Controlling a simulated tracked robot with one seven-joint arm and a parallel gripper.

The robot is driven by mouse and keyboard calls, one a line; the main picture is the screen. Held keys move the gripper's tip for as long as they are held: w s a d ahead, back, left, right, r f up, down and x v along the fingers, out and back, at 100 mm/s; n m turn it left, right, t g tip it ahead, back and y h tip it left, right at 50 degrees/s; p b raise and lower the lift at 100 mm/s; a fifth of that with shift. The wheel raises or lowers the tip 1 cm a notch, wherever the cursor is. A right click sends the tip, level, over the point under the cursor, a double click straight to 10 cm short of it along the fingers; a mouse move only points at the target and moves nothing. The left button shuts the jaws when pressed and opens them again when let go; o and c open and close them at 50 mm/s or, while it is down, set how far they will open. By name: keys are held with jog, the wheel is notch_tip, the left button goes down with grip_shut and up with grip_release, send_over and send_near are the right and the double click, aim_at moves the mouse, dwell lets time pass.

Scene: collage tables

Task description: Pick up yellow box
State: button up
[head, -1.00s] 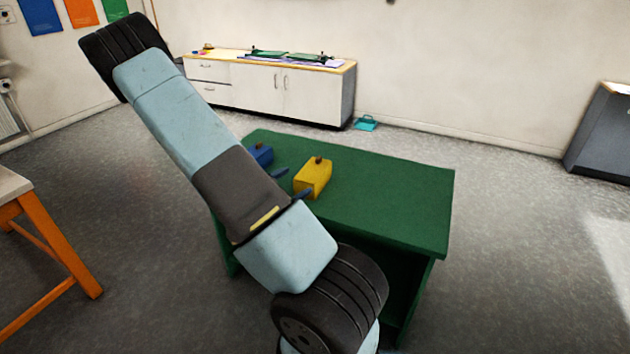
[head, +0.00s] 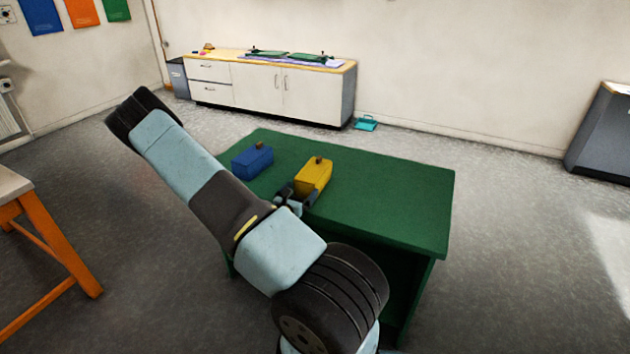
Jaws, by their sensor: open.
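The yellow box (head: 315,174) has a small brown knob on top and stands upright on the green table (head: 390,205). My gripper (head: 301,193) is open, low at the near left side of the yellow box. One finger shows at the box's left edge and the other in front of its near end. My arm hides part of the gripper, and I cannot tell whether the fingers touch the box.
A blue box (head: 252,163) with a brown knob stands to the left of the yellow one, close to my gripper. The right part of the table is clear. A white cabinet (head: 310,90) stands at the back wall, and an orange-legged table (head: 55,245) at the left.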

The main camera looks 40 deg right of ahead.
aim_at(309, 180)
jog(key=shift+x, duration=4)
jog(key=shift+c, duration=0.5)
jog(key=c, duration=0.6)
